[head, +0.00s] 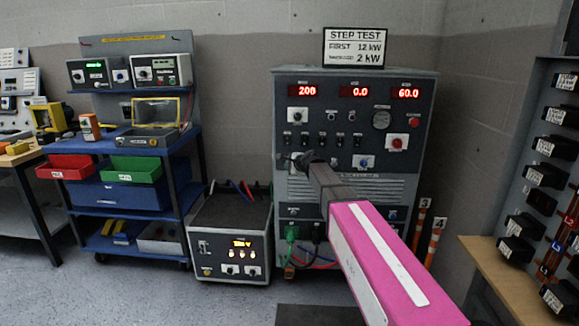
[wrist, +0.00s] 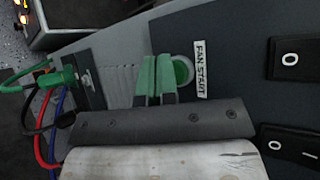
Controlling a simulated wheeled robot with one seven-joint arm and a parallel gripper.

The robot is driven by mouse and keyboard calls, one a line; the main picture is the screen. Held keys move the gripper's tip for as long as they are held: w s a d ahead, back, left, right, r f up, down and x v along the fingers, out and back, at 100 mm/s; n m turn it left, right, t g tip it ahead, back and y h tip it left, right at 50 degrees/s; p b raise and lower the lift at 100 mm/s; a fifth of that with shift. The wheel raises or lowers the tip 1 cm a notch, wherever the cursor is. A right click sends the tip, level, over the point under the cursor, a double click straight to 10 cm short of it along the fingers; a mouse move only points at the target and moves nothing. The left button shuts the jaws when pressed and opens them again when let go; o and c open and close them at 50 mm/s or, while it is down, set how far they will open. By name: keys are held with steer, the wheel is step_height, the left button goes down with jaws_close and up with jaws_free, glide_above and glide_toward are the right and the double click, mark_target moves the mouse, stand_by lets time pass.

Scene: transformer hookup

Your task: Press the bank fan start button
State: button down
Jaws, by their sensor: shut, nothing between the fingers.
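The load bank (head: 350,85) is a grey cabinet with lit red displays reading 200, 0.0 and 60.0. In the wrist view, the round green fan start button (wrist: 183,70) sits beside a white FAN START label (wrist: 201,69). My gripper (head: 299,160) reaches the panel's left-middle area in the head view and hides the button there. In the wrist view, my gripper's (wrist: 156,62) narrow green-tipped fingers are together and empty. They overlap the left edge of the button in the picture. I cannot tell whether they touch it.
Black rocker switches (wrist: 291,59) lie right of the label in the wrist view. A green plug (wrist: 57,77) and cables stand at left. A metal box (head: 231,236) and a blue cart (head: 140,200) stand left of the bank. A breaker panel (head: 550,140) is at right.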

steer(key=shift+w, duration=0.2)
steer(key=shift+s, duration=0.95)
steer(key=s, duration=0.6)
steer(key=shift+a, duration=0.1)
stand_by(0.4)
stand_by(0.4)
